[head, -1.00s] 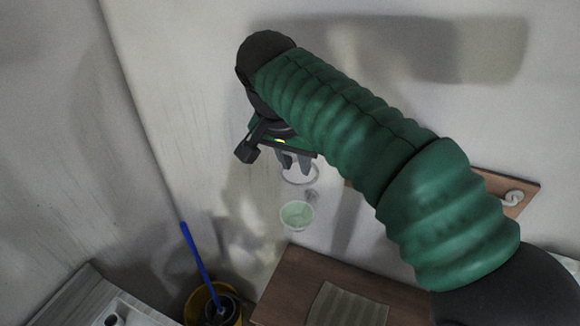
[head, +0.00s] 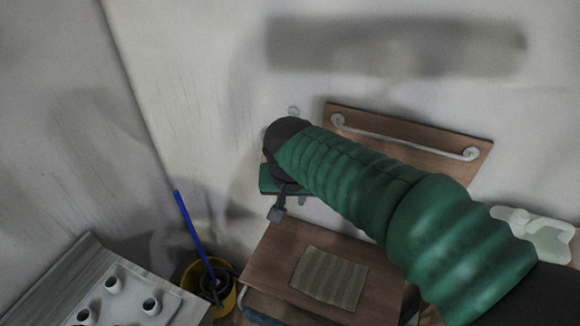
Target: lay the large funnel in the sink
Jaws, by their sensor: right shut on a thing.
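My right gripper (head: 288,203) reaches from the right on its green ribbed arm to the back wall, over the far left part of the wooden bench. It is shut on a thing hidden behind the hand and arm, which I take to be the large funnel. No part of the funnel shows clearly now. I cannot make out a sink in this view. My left gripper is out of view.
A wooden bench (head: 258,268) with a ribbed mat (head: 330,278) stands below the arm. A yellow bucket (head: 226,303) holds a blue handle (head: 195,235). A pale tray (head: 180,305) stands left, translucent containers (head: 550,240) right. A railed board (head: 375,124) is on the wall.

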